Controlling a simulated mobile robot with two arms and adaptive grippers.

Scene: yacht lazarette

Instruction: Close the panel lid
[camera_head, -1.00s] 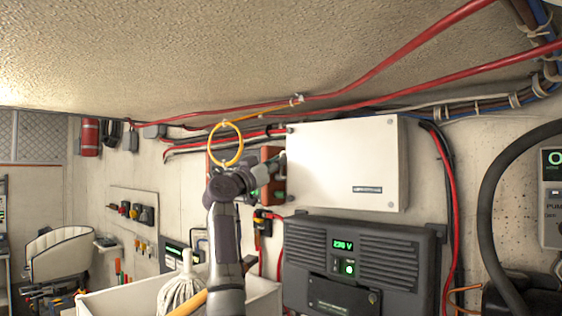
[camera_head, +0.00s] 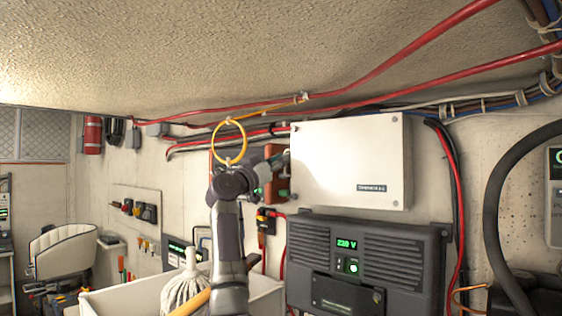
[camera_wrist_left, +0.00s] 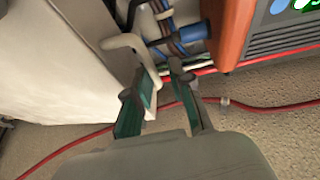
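A white panel box (camera_head: 345,155) with a flat front and a small label is on the wall in the head view. I cannot tell how far its lid stands open. My left gripper (camera_head: 268,184) is at the box's left edge, partly hidden by its own arm. In the left wrist view, the left gripper (camera_wrist_left: 165,95) has its two fingers apart. A white bent handle (camera_wrist_left: 130,45) reaches down to between the fingertips; contact is unclear. A large white surface (camera_wrist_left: 50,60) lies to the left there. My right gripper is not in view.
A dark power unit (camera_head: 365,270) with a green display sits below the box. A reddish-brown block (camera_head: 277,160) is beside the gripper; a yellow ring (camera_head: 229,143) shows just above it. Red cables (camera_head: 390,95) run overhead. A white bin (camera_head: 110,298) with a mop (camera_head: 185,292) stands below left.

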